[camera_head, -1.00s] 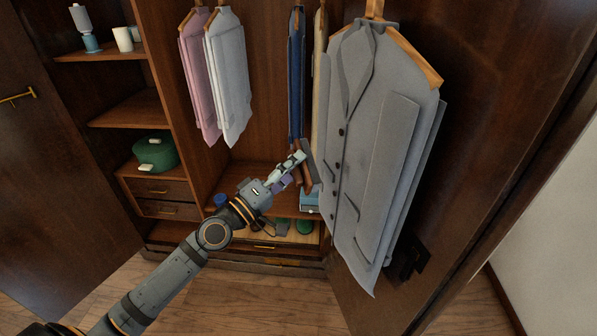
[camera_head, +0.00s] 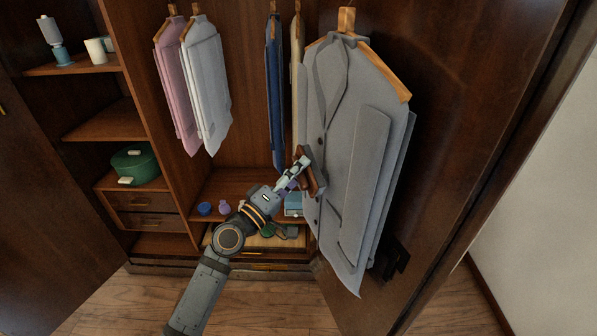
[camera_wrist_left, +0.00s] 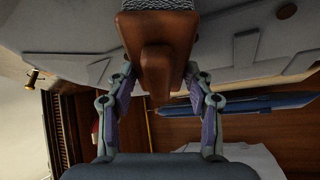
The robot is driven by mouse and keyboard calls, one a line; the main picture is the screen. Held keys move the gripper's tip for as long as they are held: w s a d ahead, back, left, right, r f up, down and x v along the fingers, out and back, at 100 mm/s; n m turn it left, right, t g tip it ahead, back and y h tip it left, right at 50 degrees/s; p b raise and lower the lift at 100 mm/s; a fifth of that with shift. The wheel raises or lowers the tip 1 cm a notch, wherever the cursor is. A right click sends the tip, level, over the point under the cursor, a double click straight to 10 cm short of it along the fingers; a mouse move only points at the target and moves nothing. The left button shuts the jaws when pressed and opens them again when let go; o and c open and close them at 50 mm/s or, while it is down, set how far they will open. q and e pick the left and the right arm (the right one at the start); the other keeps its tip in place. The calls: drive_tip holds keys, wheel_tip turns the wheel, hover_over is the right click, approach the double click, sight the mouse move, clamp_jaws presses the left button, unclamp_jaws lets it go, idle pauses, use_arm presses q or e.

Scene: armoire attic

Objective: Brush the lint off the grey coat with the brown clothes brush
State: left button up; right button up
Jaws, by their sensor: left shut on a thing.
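The grey coat (camera_head: 345,190) hangs on a wooden hanger (camera_head: 385,69) in front of the dark armoire door at the right; it also spans the top of the left wrist view (camera_wrist_left: 80,35). My left gripper (camera_head: 301,170) is shut on the brown clothes brush (camera_head: 312,176), at the coat's left front edge. In the left wrist view the brush (camera_wrist_left: 156,50) sits between the fingers, its bristle end toward the coat. I cannot tell whether the bristles touch the cloth. No lint can be made out. My right gripper is not in view.
Pink (camera_head: 175,95), white (camera_head: 206,85) and blue (camera_head: 275,90) garments hang inside the armoire left of the coat. A green round box (camera_head: 135,163) stands on a left shelf. Small items and a blue box (camera_head: 293,204) sit below. The floor in front is clear.

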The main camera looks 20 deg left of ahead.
use_arm(q)
drive_tip(key=shift+w+d, duration=0.75)
drive_tip(key=shift+d, duration=0.15)
idle(0.4)
